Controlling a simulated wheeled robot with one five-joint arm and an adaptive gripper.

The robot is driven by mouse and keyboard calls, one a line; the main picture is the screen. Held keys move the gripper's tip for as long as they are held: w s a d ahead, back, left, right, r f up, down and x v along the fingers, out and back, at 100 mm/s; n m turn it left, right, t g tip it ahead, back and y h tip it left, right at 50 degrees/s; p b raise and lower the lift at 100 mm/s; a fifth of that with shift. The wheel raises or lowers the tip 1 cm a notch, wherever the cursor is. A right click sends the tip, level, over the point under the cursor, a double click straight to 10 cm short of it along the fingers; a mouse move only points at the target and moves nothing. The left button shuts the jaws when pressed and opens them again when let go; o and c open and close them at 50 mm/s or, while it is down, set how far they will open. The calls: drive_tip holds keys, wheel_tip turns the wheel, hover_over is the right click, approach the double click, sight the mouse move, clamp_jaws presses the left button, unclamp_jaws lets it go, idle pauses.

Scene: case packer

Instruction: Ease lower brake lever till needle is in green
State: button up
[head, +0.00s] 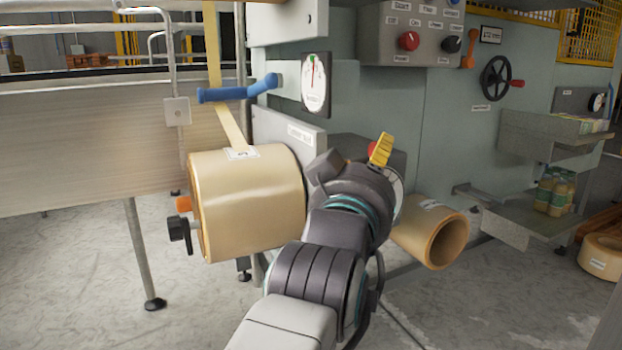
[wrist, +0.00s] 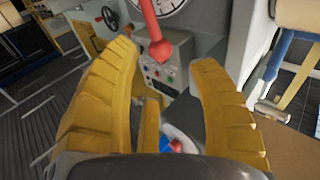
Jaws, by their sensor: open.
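The red lever (wrist: 156,48), with a rounded end, hangs in the upper middle of the wrist view, beyond and between my finger tips. In the head view only a bit of red (head: 372,148) shows behind my gripper (head: 381,150). A white dial (wrist: 160,5) is cut off at the top of the wrist view; the lower dial's edge (head: 398,188) shows in the head view. Its needle cannot be read. The upper dial (head: 315,84) has a green mark at the top. My gripper (wrist: 165,85) is open and empty, its yellow fingers apart.
A large tape roll (head: 245,202) stands left of my arm, with a blue bar (head: 238,90) above it. A second roll (head: 432,232) is low at right. A control box (head: 410,35), handwheel (head: 496,79) and shelf (head: 555,135) are on the machine's right side.

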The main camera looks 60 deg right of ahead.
drive_tip(key=shift+s+a+f, duration=0.15)
drive_tip(key=shift+s+a, duration=0.05)
drive_tip(key=shift+a, duration=0.9)
drive_tip(key=shift+s+a+f, duration=0.1)
drive_tip(key=shift+s+a, duration=0.05)
drive_tip(key=shift+a, duration=0.95)
drive_tip(key=shift+r, duration=0.15)
